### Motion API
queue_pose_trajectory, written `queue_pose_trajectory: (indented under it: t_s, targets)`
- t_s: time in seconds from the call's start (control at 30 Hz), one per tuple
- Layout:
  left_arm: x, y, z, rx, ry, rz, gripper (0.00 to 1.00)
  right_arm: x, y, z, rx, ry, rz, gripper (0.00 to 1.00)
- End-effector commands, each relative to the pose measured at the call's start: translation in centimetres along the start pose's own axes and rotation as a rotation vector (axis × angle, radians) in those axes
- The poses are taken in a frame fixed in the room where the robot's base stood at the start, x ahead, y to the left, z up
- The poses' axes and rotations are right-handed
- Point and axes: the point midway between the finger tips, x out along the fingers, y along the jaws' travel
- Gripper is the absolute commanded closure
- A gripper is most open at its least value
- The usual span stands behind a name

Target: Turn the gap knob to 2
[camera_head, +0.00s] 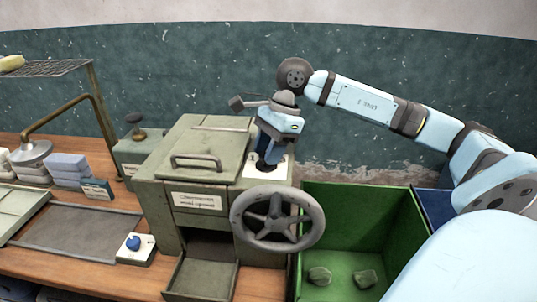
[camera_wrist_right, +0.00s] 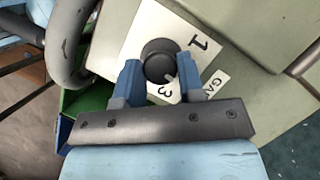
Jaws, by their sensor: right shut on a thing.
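The gap knob (camera_wrist_right: 158,56) is a dark round knob on a white plate on the green machine (camera_head: 205,150). The plate (camera_head: 282,170) shows at the machine's top right in the head view. In the wrist view the numerals 1 and 3 and part of a "GAP" label (camera_wrist_right: 211,84) are readable; no 2 is visible. A small white mark on the knob's rim faces toward the side with the 3. My right gripper (camera_wrist_right: 158,73) has its blue fingers on either side of the knob, shut on it. My left gripper is not in view.
A large grey handwheel (camera_head: 277,219) stands on the machine's front, below the knob. A green bin (camera_head: 358,215) with two green pieces stands to the right. A small box with a blue knob (camera_head: 134,244) sits on the wooden bench at left.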

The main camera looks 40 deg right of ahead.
Motion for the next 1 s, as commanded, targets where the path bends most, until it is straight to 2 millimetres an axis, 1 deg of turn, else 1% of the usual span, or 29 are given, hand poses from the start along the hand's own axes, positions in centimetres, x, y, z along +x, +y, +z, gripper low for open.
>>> queue_pose_trajectory:
  t_s: [0.3, 0.73, 0.77, 0.8, 0.83, 0.87, 1.0]
  targets:
    - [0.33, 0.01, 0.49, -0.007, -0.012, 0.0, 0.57, -0.05, -0.09, 0.01, -0.082, 0.0, 0.032, 0.88]
    - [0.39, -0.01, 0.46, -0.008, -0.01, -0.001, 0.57, -0.09, -0.09, 0.0, -0.089, 0.001, 0.036, 0.88]
    - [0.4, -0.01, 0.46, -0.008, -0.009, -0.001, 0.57, -0.09, -0.09, 0.0, -0.089, 0.001, 0.035, 0.6]
    - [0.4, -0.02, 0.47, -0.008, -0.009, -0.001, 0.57, -0.08, -0.09, 0.0, -0.089, 0.001, 0.036, 0.51]
    - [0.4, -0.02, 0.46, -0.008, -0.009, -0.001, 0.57, -0.08, -0.09, 0.0, -0.089, 0.001, 0.036, 0.44]
    - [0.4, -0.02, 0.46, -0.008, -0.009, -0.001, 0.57, -0.07, -0.08, 0.0, -0.089, 0.001, 0.036, 0.39]
    - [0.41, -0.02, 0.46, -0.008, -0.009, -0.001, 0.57, -0.05, -0.07, 0.0, -0.089, 0.0, 0.036, 0.39]
